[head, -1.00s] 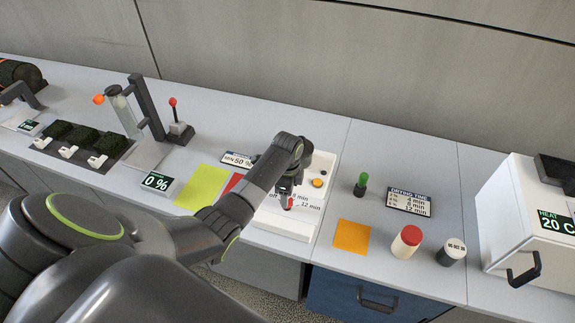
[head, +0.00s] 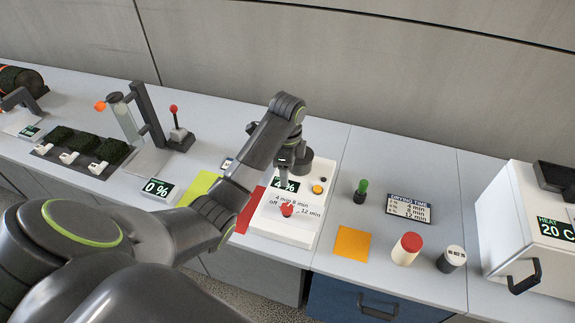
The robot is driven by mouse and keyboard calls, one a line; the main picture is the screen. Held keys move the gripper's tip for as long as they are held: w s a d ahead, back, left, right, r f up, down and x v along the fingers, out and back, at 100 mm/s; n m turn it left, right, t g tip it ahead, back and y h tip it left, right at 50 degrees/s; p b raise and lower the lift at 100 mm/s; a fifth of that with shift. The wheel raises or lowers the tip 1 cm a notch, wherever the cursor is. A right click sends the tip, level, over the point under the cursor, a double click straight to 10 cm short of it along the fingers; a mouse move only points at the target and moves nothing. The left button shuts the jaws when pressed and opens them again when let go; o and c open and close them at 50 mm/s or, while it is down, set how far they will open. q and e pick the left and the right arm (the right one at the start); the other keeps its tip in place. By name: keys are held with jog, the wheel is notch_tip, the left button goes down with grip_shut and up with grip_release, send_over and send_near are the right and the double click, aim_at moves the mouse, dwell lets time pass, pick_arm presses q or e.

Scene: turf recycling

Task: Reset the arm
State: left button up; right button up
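My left arm reaches in from the lower left. Its gripper (head: 283,168) points down above the back half of a white control panel (head: 270,228), clear of the red knob (head: 287,209). The finger gap is too small and dark to read. The panel has dial labels with minute marks, a small display (head: 286,186) partly covered by my gripper, and a yellow button (head: 317,189). My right gripper is not in view.
Right of the panel are a green-topped knob (head: 361,191), a drying time sign (head: 408,208), an orange square (head: 352,242), a red-topped cylinder (head: 407,248) and a white heater box (head: 530,225). A red-knobbed lever (head: 178,131) and turf pieces (head: 86,145) stand left.

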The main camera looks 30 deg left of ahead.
pick_arm(q)
jog(key=shift+f, duration=0.1)
dwell(0.3)
jog(key=s+f+n+t, duration=0.1)
jog(key=s+f+n, duration=0.3)
jog(key=s, duration=0.4)
jog(key=s+f+n+t, duration=0.1)
jog(key=s+f+n, duration=0.25)
jog(key=s, duration=0.45)
jog(key=s+a+r+n+t+y, duration=0.2)
jog(key=s+n, duration=0.6)
jog(key=s, duration=0.8)
notch_tip(320, 180, down, 31)
jog(key=a+g+b, duration=0.1)
jog(key=g+b, duration=0.1)
jog(key=b, duration=0.6)
jog(key=s+f+b, duration=0.3)
jog(key=s+f, duration=0.4)
jog(key=f, duration=0.4)
jog(key=s+d+f+h+b, duration=0.1)
jog(key=s+f+b, duration=0.2)
jog(key=s+f, duration=0.5)
notch_tip(320, 180, down, 3)
jog(key=shift+s+f+g, duration=0.15)
jog(key=shift+f+g, duration=0.05)
jog(key=shift+g, duration=0.2)
